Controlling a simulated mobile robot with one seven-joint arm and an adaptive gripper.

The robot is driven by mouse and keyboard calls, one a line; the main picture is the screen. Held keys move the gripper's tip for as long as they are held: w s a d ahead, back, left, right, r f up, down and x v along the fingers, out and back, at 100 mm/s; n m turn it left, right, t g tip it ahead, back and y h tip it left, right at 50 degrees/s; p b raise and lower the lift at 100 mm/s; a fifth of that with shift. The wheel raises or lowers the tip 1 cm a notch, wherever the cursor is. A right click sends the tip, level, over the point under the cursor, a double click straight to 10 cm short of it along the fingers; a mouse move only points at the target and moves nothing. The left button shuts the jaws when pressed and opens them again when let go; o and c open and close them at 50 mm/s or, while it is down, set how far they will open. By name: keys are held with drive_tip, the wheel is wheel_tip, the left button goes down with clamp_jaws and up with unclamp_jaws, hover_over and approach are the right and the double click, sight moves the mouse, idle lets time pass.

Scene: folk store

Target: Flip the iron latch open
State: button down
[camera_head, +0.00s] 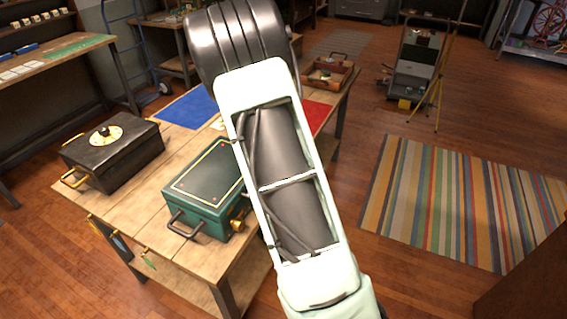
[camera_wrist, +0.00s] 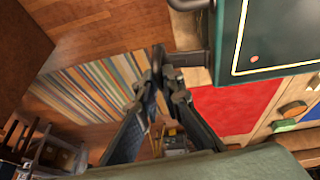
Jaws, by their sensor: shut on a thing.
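A dark green box (camera_head: 205,185) with a gold-lined lid sits on the wooden workbench. The wrist view shows the lid's edge (camera_wrist: 226,50) at the upper right. The exact contact is small and dark. In the head view my arm hides the gripper and latch.
A black chest (camera_head: 112,158) with brass handles stands left of the green box. A blue mat (camera_head: 187,108), a red mat (camera_wrist: 235,105) and an open brown case (camera_head: 328,76) are farther along the bench. A striped rug (camera_head: 460,205) lies on open floor at right.

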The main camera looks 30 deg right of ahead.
drive_tip(key=shift+w+a+r+g+h, duration=0.15)
drive_tip(key=shift+r+g+h, duration=0.05)
drive_tip(key=shift+g+h, duration=0.1)
idle(0.4)
drive_tip(key=c, duration=2.1)
unclamp_jaws()
drive_tip(key=shift+r, duration=0.1)
drive_tip(key=v, duration=1.2)
